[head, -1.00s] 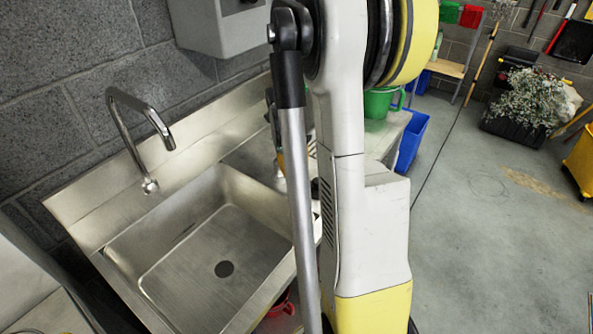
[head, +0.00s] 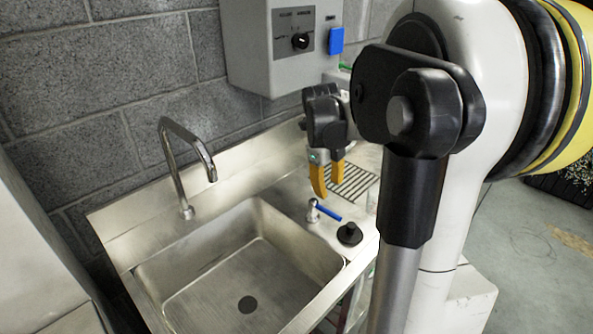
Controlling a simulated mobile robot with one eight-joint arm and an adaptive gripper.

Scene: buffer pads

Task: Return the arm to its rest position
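My arm fills the right side of the head view, with a black joint and grey rod close to the camera. My gripper (head: 328,184) shows left of the arm, pointing down above the right end of the sink counter. Its two orange fingers have a narrow gap between them, and I see nothing held there. The fingertips appear above a small metal valve with a blue handle (head: 327,211). Part of the arm behind the black joint is hidden.
A steel sink (head: 215,285) with a curved faucet (head: 190,150) stands against the block wall. A grey control box (head: 262,45) with a blue pad (head: 336,41) hangs above. A black knob (head: 350,234) and a drain grate (head: 352,183) are on the counter. Open floor (head: 525,240) lies right.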

